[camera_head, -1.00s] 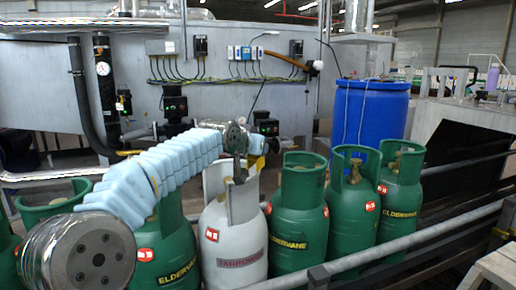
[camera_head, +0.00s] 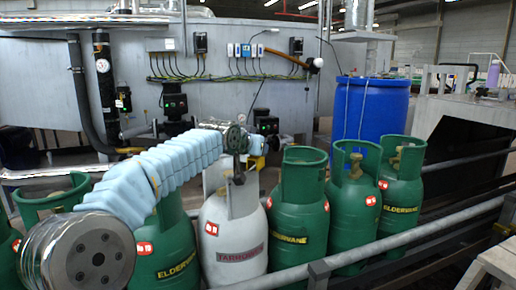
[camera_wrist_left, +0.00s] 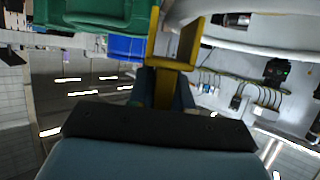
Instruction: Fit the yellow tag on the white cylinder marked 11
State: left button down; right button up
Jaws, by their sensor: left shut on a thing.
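The white cylinder (camera_head: 232,245) stands upright in the row, with a red label and red lettering; I cannot read an 11 on it. My left arm reaches across from the left, and its gripper (camera_head: 238,165) is at the white cylinder's collar, partly hiding it. In the left wrist view the gripper (camera_wrist_left: 166,92) is shut on the yellow tag (camera_wrist_left: 172,64), a frame-like piece projecting beyond the fingers. A pale curved edge, probably the white collar, is close beside the tag; I cannot tell whether they touch. My right gripper is out of view.
Green cylinders stand on both sides, the nearest on the right (camera_head: 299,215) close to the white one. A metal rail (camera_head: 345,258) runs in front of the row. A blue drum (camera_head: 372,108) and a grey wall with pipes and cables are behind.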

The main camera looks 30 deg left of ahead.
pick_arm(q)
jog(key=shift+f+b, duration=1.1)
jog(key=shift+f, duration=0.2)
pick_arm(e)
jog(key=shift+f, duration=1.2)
pick_arm(q)
jog(key=c, duration=1)
grip_release()
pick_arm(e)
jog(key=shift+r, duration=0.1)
pick_arm(q)
jog(key=shift+s+r, duration=0.15)
jog(key=v, duration=1.3)
jog(key=shift+s, duration=0.25)
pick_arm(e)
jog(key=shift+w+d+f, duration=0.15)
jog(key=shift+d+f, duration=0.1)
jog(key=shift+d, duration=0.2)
